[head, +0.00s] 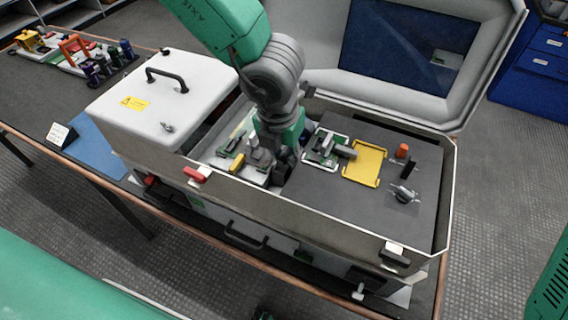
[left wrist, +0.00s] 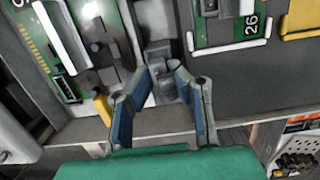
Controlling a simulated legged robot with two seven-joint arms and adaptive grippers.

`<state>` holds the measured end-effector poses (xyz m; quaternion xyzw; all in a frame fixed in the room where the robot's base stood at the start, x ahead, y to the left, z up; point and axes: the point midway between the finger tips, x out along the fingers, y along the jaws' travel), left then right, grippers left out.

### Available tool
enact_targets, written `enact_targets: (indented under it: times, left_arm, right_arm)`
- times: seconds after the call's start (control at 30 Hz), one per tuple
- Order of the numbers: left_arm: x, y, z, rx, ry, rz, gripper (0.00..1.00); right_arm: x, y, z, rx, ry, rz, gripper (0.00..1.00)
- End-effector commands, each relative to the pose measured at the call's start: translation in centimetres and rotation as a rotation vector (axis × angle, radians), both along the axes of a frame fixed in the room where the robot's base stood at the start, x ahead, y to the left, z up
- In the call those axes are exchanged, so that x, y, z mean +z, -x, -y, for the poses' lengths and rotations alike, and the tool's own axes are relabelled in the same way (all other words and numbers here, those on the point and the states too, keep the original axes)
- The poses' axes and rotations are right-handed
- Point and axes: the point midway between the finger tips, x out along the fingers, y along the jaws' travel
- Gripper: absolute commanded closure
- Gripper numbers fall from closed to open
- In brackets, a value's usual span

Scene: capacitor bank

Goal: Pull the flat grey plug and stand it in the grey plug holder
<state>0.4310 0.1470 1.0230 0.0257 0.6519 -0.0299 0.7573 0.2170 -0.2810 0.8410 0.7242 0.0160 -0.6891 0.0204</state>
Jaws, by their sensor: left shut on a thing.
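My left gripper (head: 284,164) reaches down into the open grey case. In the left wrist view my left gripper (left wrist: 166,70) has its two blue-lined fingers closing in on a small grey block, which looks like the flat grey plug (left wrist: 160,88). The plug sits between the fingers, beside a green circuit board. The gripper is shut on it. In the head view the gripper hides the plug. Whether it is still seated or free, I cannot tell. I cannot make out the grey plug holder for certain in either view. My right gripper is not in view.
Green boards lie on both sides of the gripper, one (head: 325,147) to its right. The case's front wall (head: 300,222) stands close. Coloured items (head: 103,65) stand on the table at far left.

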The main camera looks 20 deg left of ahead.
Motion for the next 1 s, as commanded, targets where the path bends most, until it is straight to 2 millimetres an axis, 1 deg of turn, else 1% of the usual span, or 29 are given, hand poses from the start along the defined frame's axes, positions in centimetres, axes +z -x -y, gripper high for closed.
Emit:
enact_targets:
  times: [0.63, 0.73, 0.77, 0.8, 1.0]
  left_arm:
    - [-1.3, 0.0, 0.0, 0.000, 0.000, 0.000, 1.00]
    - [-1.2, 0.0, 0.0, 0.000, 0.000, -0.001, 1.00]
    - [-1.2, 0.0, 0.0, 0.000, 0.000, -0.002, 0.77]
    - [-1.2, 0.0, 0.0, 0.000, 0.000, -0.002, 0.63]
    - [-1.2, 0.0, 0.1, -0.001, 0.002, -0.001, 0.63]
  right_arm:
    - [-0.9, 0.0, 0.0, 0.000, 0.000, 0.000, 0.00]
    - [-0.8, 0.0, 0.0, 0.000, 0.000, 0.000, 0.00]
    - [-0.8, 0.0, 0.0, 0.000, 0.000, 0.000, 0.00]
    - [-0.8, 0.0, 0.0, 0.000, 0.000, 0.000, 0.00]
    - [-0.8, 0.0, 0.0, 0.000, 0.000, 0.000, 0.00]
